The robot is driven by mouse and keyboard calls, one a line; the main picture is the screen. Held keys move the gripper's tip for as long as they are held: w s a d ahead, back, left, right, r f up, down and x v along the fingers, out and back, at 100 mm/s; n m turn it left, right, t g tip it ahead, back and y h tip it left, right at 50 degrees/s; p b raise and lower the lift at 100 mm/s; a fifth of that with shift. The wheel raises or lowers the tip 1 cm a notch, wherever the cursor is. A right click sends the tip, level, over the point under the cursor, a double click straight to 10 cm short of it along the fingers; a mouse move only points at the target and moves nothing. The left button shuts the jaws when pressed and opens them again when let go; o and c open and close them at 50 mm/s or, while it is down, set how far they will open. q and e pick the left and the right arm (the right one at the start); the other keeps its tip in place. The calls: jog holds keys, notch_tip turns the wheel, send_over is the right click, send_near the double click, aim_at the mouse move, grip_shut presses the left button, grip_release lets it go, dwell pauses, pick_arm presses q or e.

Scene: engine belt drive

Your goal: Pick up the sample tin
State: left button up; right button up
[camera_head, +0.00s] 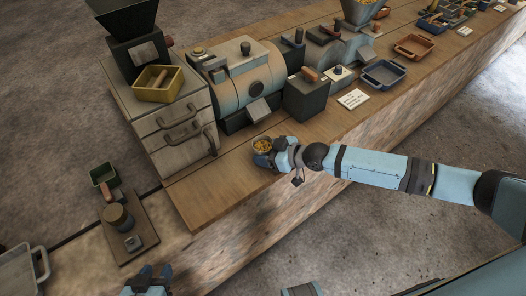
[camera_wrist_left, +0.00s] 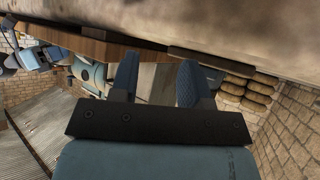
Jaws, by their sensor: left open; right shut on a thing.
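The sample tin (camera_head: 262,144) is a small round dark cup filled with yellow bits, near the front edge of the wooden counter in the head view. My right gripper (camera_head: 266,156) is shut on it, with the fingers at its near side. Whether the tin touches the counter, I cannot tell. My left gripper (camera_head: 153,275) is at the bottom left of the head view, in front of the counter and far from the tin. The left wrist view shows its two fingers (camera_wrist_left: 158,83) apart with nothing between them.
The wooden counter (camera_head: 215,190) is bare left of the tin. Behind stand a drawer cabinet (camera_head: 150,125) with a yellow tray (camera_head: 158,84), a cylindrical machine (camera_head: 240,80) and a dark box (camera_head: 306,98). A blue tray (camera_head: 384,74) and a label card (camera_head: 353,98) lie to the right.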

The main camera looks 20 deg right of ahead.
notch_tip(320, 180, up, 20)
jog(key=p, duration=0.2)
dwell(0.4)
dwell(0.5)
